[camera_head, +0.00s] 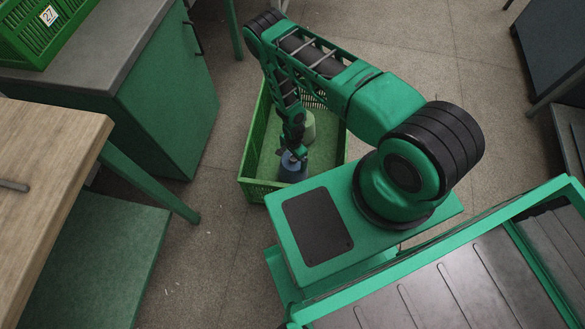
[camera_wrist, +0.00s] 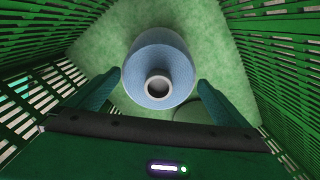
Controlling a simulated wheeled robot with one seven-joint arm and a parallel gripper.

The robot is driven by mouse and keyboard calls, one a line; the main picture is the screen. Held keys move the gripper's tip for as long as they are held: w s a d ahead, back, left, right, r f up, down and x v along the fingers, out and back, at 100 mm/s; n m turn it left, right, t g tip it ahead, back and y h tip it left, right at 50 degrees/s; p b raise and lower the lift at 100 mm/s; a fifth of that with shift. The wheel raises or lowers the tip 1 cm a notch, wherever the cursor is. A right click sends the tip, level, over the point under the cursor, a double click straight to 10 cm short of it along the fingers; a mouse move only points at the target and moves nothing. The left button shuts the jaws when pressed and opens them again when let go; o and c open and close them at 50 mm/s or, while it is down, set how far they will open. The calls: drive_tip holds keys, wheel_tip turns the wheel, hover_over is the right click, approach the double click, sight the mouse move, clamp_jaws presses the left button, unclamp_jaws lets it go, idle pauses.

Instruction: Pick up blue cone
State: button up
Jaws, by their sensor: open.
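The blue cone (camera_wrist: 158,60) stands upright in the green crate (camera_head: 258,187), its small open top facing the wrist camera. In the head view the blue cone (camera_head: 291,170) is partly hidden by my arm. My gripper (camera_wrist: 160,82) is open above the cone, with one finger on each side of it in the wrist view. A gap shows between each finger and the cone's top. How far down the fingers reach beside the cone is hard to tell. My gripper also shows in the head view (camera_head: 295,150), small and partly hidden.
A pale green cone (camera_head: 309,127) stands behind the blue one in the same crate. The crate's slatted walls (camera_wrist: 285,45) rise close around my gripper. A green cabinet (camera_head: 165,100) and a wooden table (camera_head: 45,150) stand to the left. Floor is free between them and the crate.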

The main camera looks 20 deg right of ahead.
drive_tip(key=shift+f, duration=0.55)
drive_tip(key=c, duration=1.8)
drive_tip(key=shift+r, duration=0.1)
